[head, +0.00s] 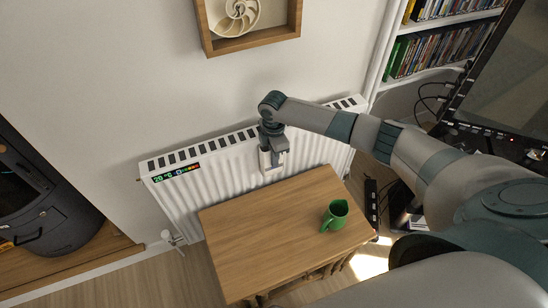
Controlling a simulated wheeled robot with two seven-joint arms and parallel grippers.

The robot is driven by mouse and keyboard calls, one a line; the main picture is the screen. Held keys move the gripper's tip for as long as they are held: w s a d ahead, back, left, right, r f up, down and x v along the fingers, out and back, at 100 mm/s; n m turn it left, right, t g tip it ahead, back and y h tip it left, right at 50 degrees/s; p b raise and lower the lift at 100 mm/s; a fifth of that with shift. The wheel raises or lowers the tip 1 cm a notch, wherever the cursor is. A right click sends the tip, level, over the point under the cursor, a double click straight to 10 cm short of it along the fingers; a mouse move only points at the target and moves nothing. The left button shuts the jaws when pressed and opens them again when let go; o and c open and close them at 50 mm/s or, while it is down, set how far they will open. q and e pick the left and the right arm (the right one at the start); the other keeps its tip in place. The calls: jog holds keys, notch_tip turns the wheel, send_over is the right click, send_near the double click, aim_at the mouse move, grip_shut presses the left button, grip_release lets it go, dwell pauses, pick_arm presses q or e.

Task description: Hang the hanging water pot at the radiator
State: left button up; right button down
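The white radiator (220,178) stands against the wall, behind a wooden table. My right gripper (271,162) points down at the front of the radiator, just below its top edge and right of its middle. A small pale, box-like shape (266,161) shows at its fingertips. It may be the hanging water pot, but it is too small and too close in colour to the radiator to be sure. I cannot tell whether the fingers are shut on it or whether it touches the radiator. My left gripper is out of view.
A green jug (335,215) stands on the right part of the wooden table (260,240), whose top is otherwise clear. A dark stove (40,195) is at the left. A wooden wall box (252,41) holds a shell. Shelves (440,50) and a dark screen (510,80) are at the right.

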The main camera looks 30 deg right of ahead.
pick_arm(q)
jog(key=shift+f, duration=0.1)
pick_arm(e)
jog(key=shift+f, duration=0.25)
dwell(0.3)
jog(key=c, duration=1.9)
grip_release()
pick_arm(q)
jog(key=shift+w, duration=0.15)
